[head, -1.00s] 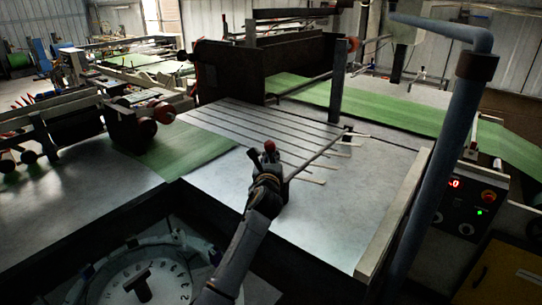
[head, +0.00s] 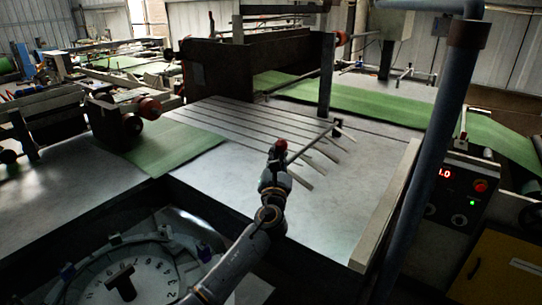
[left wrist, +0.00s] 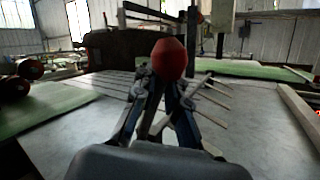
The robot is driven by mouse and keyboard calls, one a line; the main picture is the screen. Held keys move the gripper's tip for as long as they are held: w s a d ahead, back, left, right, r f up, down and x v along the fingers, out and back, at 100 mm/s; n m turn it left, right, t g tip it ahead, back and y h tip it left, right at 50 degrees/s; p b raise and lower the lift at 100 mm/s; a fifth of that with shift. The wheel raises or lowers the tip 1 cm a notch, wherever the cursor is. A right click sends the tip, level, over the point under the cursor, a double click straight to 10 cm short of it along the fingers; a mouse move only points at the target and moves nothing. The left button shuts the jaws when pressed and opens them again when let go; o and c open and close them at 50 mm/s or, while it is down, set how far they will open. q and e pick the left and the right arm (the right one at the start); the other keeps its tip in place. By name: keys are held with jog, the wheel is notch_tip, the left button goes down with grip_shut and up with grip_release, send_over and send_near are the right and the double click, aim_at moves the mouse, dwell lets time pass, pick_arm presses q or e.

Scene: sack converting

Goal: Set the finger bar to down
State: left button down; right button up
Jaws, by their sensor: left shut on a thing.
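The finger bar (head: 314,139) runs along the front right edge of the slatted table (head: 235,118). Several thin pale fingers (head: 328,158) stick out from it toward the right and slant down over the grey sheet metal. They also show in the left wrist view (left wrist: 212,103). A red ball knob (head: 281,145) sits at the near end of the bar and is large in the left wrist view (left wrist: 169,57). My left gripper (head: 273,160) is shut at the knob's handle, just below the ball. The handle between the fingertips is mostly hidden. My right gripper is out of view.
A blue-grey post (head: 440,130) rises at right, beside a control box (head: 455,198) with a red display and button. A pale rail (head: 388,205) edges the metal bed. A dial (head: 125,275) is at lower left. Green sheet (head: 180,140) lies left of the slats.

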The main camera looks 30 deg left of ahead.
pick_arm(q)
jog(key=shift+s+d+f+m+t+h+b, duration=0.1)
jog(key=shift+d+f+m+t+h+b, duration=0.1)
jog(key=shift+d+f+m+t+b, duration=0.25)
jog(key=shift+d+f+m+t+h+b, duration=0.2)
jog(key=shift+d+m+b, duration=0.15)
jog(key=shift+m, duration=0.3)
jog(key=shift+d, duration=0.1)
jog(key=c, duration=1.4)
grip_release()
jog(key=shift+r, duration=0.1)
jog(key=v, duration=1.2)
